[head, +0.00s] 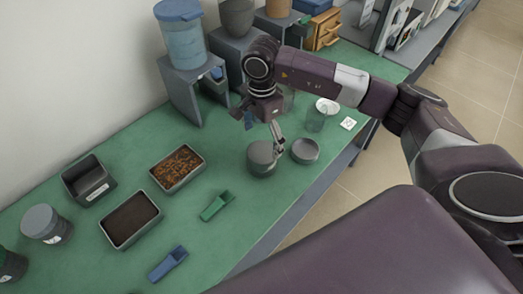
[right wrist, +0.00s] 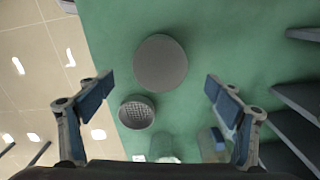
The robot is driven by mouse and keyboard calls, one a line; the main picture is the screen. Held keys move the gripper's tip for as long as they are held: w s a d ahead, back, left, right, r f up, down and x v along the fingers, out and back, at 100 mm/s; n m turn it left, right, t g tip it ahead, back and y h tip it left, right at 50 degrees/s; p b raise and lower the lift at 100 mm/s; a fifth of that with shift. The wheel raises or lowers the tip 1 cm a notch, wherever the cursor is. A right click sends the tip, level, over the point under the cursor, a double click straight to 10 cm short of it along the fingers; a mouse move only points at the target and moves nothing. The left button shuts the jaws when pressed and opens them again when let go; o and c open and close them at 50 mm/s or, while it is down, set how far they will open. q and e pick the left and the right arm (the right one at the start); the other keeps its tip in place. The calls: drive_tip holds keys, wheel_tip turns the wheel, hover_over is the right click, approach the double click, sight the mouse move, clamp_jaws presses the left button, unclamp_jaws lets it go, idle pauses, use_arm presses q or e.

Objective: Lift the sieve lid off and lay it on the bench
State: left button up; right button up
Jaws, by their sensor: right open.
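A grey round stack with a plain flat sieve lid (head: 261,153) on top stands on the green bench (head: 235,183). In the right wrist view the lid (right wrist: 160,62) is a smooth grey disc. A shallow round sieve (head: 305,150) lies beside it on the right, open side up; its mesh (right wrist: 136,112) shows in the right wrist view. My right gripper (head: 263,127) is above the stack, open and empty, its fingers (right wrist: 159,86) spread wider than the lid and apart from it. My left gripper is not in view.
A glass beaker (head: 316,121), a white dish (head: 327,105) and a white card (head: 348,123) are behind the sieve. A green scoop (head: 217,205), a blue scoop (head: 168,263) and filled trays (head: 131,219) are to the left. Bare bench lies in front of the stack.

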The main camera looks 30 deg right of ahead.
sight(260, 152)
drive_tip(key=f, duration=0.1)
drive_tip(key=f+p, duration=0.2)
drive_tip(key=f, duration=0.1)
drive_tip(key=shift+s+a+f, duration=0.1)
drive_tip(key=shift+a, duration=0.2)
drive_tip(key=shift+f, duration=0.35)
drive_tip(key=shift+c, duration=0.5)
drive_tip(key=c, duration=1.2)
drive_tip(key=shift+r, duration=0.1)
